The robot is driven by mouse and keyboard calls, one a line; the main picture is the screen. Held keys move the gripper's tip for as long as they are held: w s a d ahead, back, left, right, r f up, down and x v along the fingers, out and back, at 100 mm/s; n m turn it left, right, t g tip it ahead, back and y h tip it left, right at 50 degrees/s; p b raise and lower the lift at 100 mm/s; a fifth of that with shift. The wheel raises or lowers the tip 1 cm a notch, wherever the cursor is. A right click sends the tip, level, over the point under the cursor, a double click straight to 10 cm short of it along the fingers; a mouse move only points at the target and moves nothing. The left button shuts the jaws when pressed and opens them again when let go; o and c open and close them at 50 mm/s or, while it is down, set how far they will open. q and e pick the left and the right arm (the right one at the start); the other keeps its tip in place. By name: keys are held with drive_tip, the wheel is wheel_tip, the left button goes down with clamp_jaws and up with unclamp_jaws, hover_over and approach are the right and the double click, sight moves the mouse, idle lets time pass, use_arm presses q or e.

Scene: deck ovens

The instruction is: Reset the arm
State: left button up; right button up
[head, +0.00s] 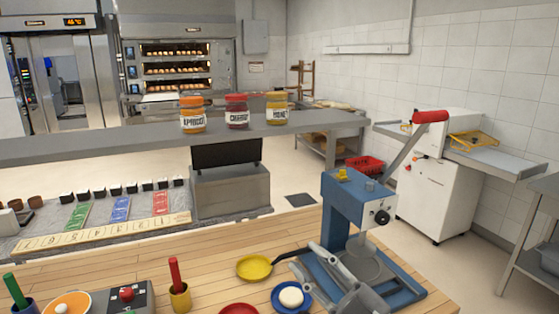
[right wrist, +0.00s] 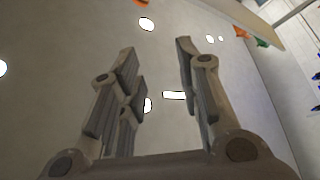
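My right gripper (head: 297,252) shows at the lower middle of the head view, in front of the blue press (head: 343,205) with its raised red-tipped lever. Its two fingers stand apart. In the right wrist view the gripper (right wrist: 156,47) is open, with nothing between the fingers and a pale surface with bright spots behind them. I cannot tell whether it touches the press. My left gripper is not in the head view.
The wooden table (head: 215,250) holds a yellow plate (head: 254,267), a blue plate with a white round item (head: 291,296), a red plate (head: 238,309), pen cups and a button box (head: 122,298). Behind, a grey shelf (head: 130,137) carries three jars (head: 237,111).

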drive_tip(key=w+d+f+m+t+h, duration=0.1)
drive_tip(key=d+f+m+t+h, duration=0.3)
drive_tip(key=d+f+m+h, duration=0.65)
drive_tip(key=s+d+f+m+g+h, duration=0.5)
drive_tip(key=s+f+m+g+h, duration=0.15)
drive_tip(key=f, duration=0.35)
drive_tip(key=s+f+n+g, duration=0.1)
drive_tip(key=s+f+g, duration=0.45)
drive_tip(key=s, duration=0.45)
drive_tip(key=s+f+g, duration=0.4)
drive_tip(key=s+f, duration=0.3)
drive_tip(key=s, duration=0.3)
wheel_tip(320, 180, down, 25)
drive_tip(key=s+d+f+g, duration=0.2)
drive_tip(key=s+f, duration=1.5)
drive_tip(key=s, duration=0.1)
drive_tip(key=shift+f+y, duration=0.2)
drive_tip(key=shift+y, duration=0.1)
